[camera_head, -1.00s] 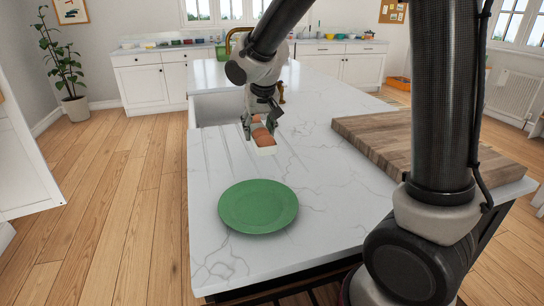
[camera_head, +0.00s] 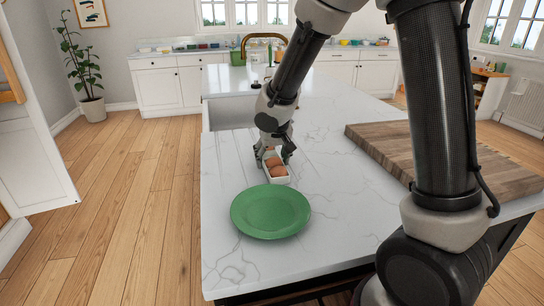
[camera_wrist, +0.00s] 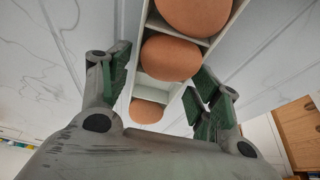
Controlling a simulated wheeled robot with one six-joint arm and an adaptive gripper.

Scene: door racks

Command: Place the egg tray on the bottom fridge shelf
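The egg tray (camera_head: 281,180) is a small white tray with brown eggs, in front of the sink and just behind the green plate in the head view. My gripper (camera_head: 273,155) has its fingers on both sides of the tray's far end. Whether the tray touches the counter is hard to tell. The bottom fridge shelf is not clearly visible.
The green plate (camera_head: 270,211) lies on the white marble counter (camera_head: 325,235). A wooden board (camera_head: 450,165) lies on the right. A white open door or panel (camera_head: 32,165) stands at the left, with clear wooden floor (camera_head: 140,200) between it and the counter.

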